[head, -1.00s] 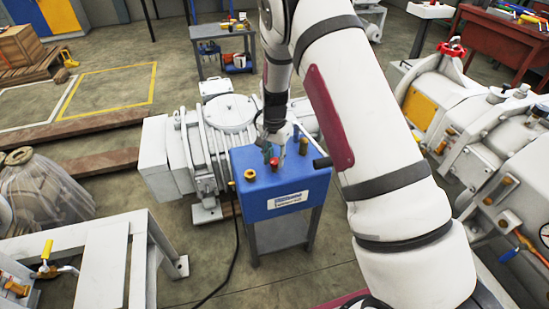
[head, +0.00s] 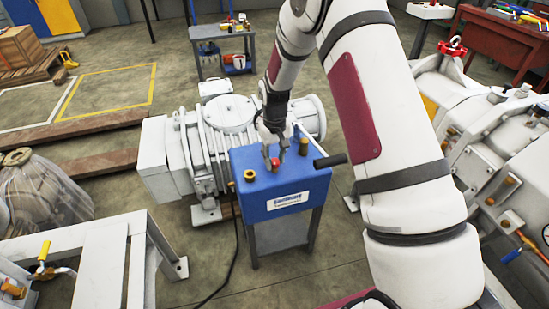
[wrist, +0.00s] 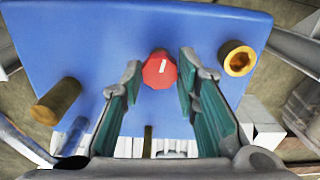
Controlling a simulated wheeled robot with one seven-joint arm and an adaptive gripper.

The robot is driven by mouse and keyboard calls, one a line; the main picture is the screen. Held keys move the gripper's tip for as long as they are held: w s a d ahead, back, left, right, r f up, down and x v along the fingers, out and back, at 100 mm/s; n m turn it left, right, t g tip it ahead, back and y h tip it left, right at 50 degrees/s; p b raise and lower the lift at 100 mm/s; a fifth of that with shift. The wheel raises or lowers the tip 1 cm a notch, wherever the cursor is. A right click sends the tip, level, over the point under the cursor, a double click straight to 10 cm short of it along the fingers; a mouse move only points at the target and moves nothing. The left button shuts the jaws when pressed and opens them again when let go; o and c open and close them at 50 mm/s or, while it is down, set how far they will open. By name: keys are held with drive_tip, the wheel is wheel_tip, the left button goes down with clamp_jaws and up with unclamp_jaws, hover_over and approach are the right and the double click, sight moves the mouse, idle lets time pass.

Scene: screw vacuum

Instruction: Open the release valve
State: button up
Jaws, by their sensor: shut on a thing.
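The release valve's red knob (head: 274,161) sits on the top of a blue box (head: 243,195), which stands on a grey stand. In the wrist view the red knob (wrist: 158,72) is faceted, with a short white mark pointing nearly straight up and leaning slightly right. My gripper (wrist: 160,68) has its green-padded fingers on either side of it, near the fingertips, and is shut on it. In the head view my gripper (head: 272,158) reaches down to the box top, with its fingers at the knob.
Two brass fittings flank the knob, one at the front left (head: 250,175) and one behind to the right (head: 303,146). A grey pump (head: 170,150) stands close behind. A black cable (head: 236,250) runs along the floor.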

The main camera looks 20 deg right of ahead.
sight(274, 161)
drive_tip(key=shift+n, duration=1.3)
drive_tip(key=o, duration=1.2)
drive_tip(key=shift+c, duration=0.2)
wheel_tip(274, 161, up, 12)
